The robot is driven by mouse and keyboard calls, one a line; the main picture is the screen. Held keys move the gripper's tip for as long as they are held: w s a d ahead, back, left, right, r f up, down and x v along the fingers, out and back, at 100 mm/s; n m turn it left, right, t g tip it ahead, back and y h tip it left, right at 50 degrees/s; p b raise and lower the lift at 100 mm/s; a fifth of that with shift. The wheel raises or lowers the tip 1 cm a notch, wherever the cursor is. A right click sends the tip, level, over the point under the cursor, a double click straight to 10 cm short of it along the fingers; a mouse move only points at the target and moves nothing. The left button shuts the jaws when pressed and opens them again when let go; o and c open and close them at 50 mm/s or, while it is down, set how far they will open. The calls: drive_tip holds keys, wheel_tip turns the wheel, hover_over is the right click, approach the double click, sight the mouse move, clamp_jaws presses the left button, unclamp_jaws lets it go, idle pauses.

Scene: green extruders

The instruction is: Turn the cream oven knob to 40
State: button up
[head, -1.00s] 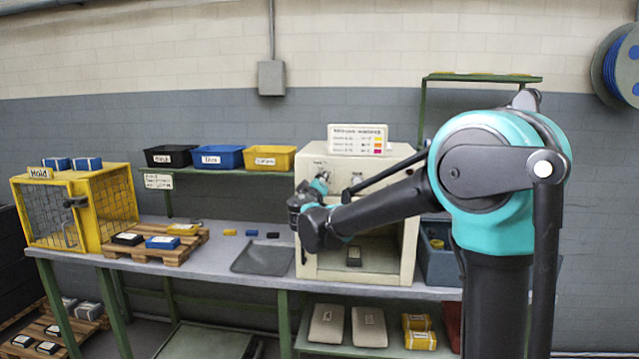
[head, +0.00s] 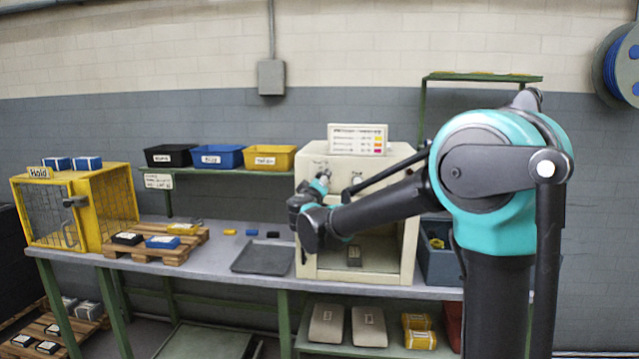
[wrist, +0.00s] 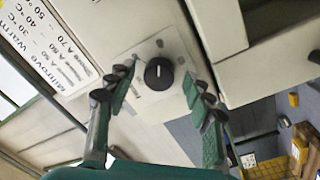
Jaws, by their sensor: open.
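The cream oven (head: 350,275) stands on the bench, its upper front partly hidden by my arm. In the wrist view a round black knob (wrist: 159,74) with a white pointer line sits on a pale plate (wrist: 172,47) on the oven's cream front. My gripper (wrist: 161,84) is open, with one green finger on each side of the knob. Gaps show between the knob and both fingers. In the head view my gripper (head: 321,184) is at the oven's upper left front and hides this knob. Scale marks around the knob are too blurred to read.
A temperature sign (head: 357,139) stands on the oven; it shows at upper left in the wrist view (wrist: 45,45). A dark tray (head: 263,259) and a pallet (head: 160,246) lie left of the oven. A blue crate (head: 438,265) is to its right.

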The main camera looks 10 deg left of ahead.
drive_tip(key=s, duration=1.1)
drive_tip(key=shift+s+a+f, duration=0.3)
drive_tip(key=shift+s+a, duration=0.05)
drive_tip(key=shift+s, duration=0.05)
drive_tip(key=shift+d, duration=0.1)
drive_tip(key=s+d+f+m+g+h, duration=0.1)
drive_tip(key=s+d+f+m+g, duration=0.15)
drive_tip(key=d+f, duration=0.5)
drive_tip(key=s+d+f+m+g+h, duration=0.1)
drive_tip(key=s+d+f+g+h, duration=0.3)
drive_tip(key=d, duration=0.6)
drive_tip(key=d+f+m+g+y, duration=0.1)
drive_tip(key=d+f+m+g, duration=0.1)
drive_tip(key=d+f, duration=0.55)
drive_tip(key=s+d+f+m+g+y, duration=0.1)
drive_tip(key=s+d+f+g+y, duration=0.1)
drive_tip(key=s+f, duration=0.6)
drive_tip(key=s+d+f+m+g+y, duration=0.2)
drive_tip(key=s+f+g+y, duration=0.1)
drive_tip(key=s+f, duration=0.5)
drive_tip(key=s+g, duration=0.1)
drive_tip(key=s, duration=0.2)
drive_tip(key=shift+s+d, duration=0.25)
drive_tip(key=shift+d, duration=0.05)
drive_tip(key=shift+m, duration=0.25)
